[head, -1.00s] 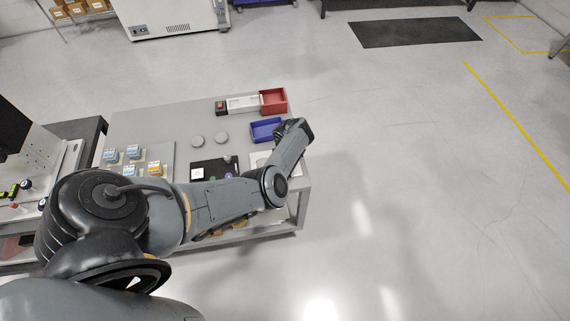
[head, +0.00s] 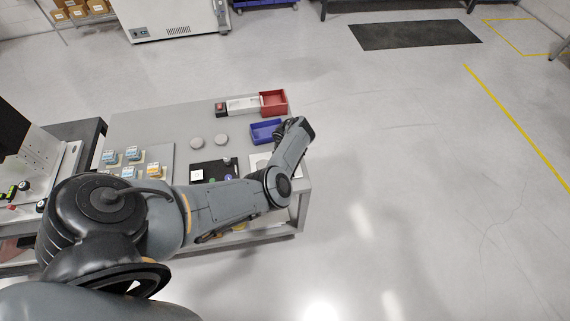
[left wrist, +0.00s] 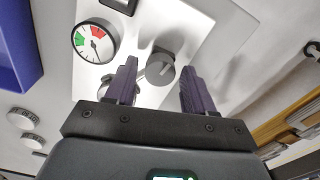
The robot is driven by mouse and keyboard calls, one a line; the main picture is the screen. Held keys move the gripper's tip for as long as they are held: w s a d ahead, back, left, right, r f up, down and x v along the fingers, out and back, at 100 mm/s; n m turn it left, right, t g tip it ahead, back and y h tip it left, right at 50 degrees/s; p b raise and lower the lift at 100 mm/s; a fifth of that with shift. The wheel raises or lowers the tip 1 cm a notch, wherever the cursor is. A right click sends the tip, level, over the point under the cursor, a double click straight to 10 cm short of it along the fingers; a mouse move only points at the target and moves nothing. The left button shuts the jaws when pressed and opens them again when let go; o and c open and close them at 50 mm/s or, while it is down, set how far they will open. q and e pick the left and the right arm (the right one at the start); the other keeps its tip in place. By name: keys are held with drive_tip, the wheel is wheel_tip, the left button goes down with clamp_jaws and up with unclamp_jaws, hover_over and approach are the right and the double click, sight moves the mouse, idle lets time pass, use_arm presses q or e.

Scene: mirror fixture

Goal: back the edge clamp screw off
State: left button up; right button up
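In the left wrist view, a grey round knob with a flat raised grip (left wrist: 160,68) stands on a white panel (left wrist: 205,25). It may be the clamp screw; I cannot confirm this. My left gripper (left wrist: 158,66) has two purple ribbed fingers standing apart. The knob appears between their tips with a gap on each side, and no contact shows. A round gauge with green and red zones (left wrist: 95,42) is left of it. In the head view, my left arm's gripper end (head: 281,129) is over the bench's right end, mostly hidden by the wrist. My right gripper is not in view.
The grey bench (head: 165,120) holds a blue tray (head: 266,131), a red bin (head: 273,101), two round grey discs (head: 197,142) and a black board (head: 215,169). My arm covers the bench's front edge. Open floor lies to the right.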

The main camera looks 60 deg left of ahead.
use_arm(q)
drive_tip(key=shift+o, duration=0.3)
drive_tip(key=shift+r, duration=0.25)
wheel_tip(320, 180, up, 10)
drive_tip(key=p, duration=0.3)
drive_tip(key=shift+r, duration=0.2)
